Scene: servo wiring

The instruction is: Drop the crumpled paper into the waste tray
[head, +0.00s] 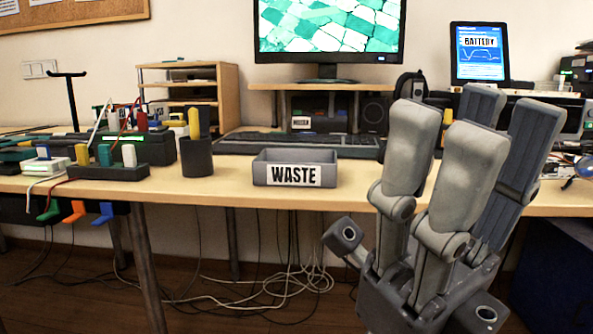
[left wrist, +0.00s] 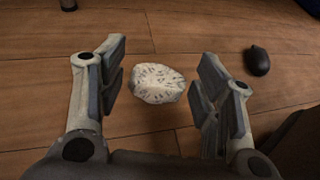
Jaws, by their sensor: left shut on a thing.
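The waste tray (head: 262,175) is a grey open box with a white WASTE label. It stands at the table's front edge, in the middle of the head view. The crumpled paper (left wrist: 158,83) is a pale, dark-speckled lump in the left wrist view. My left gripper (left wrist: 159,82) has its fingers on both sides of the paper and is shut on it, with wooden floor behind. The left gripper is not in the head view. My right gripper (head: 476,118) points up, open and empty, in front of the table and right of the tray. The tray's inside floor is hidden.
A dark cup (head: 196,160) stands left of the tray, near a wiring block (head: 108,172). A keyboard (head: 300,143) lies behind the tray. A black rounded object (left wrist: 257,60) lies on the floor. Cables hang and lie under the table (head: 225,185).

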